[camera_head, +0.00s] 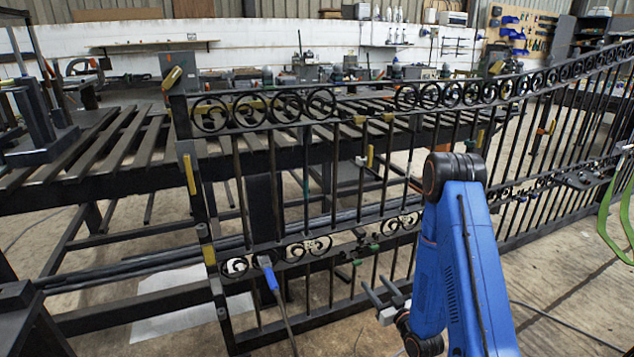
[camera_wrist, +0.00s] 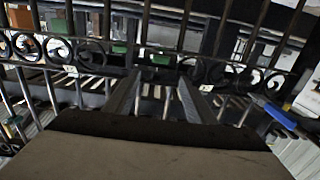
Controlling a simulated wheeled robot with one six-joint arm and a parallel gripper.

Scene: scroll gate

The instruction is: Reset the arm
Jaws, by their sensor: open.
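My gripper (camera_head: 385,300) is low in front of the gate's lower part in the head view, at the end of my blue arm. Its two fingers are apart with nothing seen between them. In the wrist view my gripper (camera_wrist: 157,92) points at the gate's scroll row, fingers spread and empty. The dark iron gate (camera_head: 180,118) stands upright across the head view, with scrolls in an upper and a lower row. The upper row has a gap without scrolls left of centre. I cannot tell whether a fingertip touches the gate.
A blue-handled tool (camera_head: 268,275) leans at the gate's lower left. Yellow clamps (camera_head: 187,174) sit on the left post. A slatted metal table (camera_head: 100,150) stands behind the gate. Something green (camera_head: 618,205) is at the right edge. Concrete floor is open at lower right.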

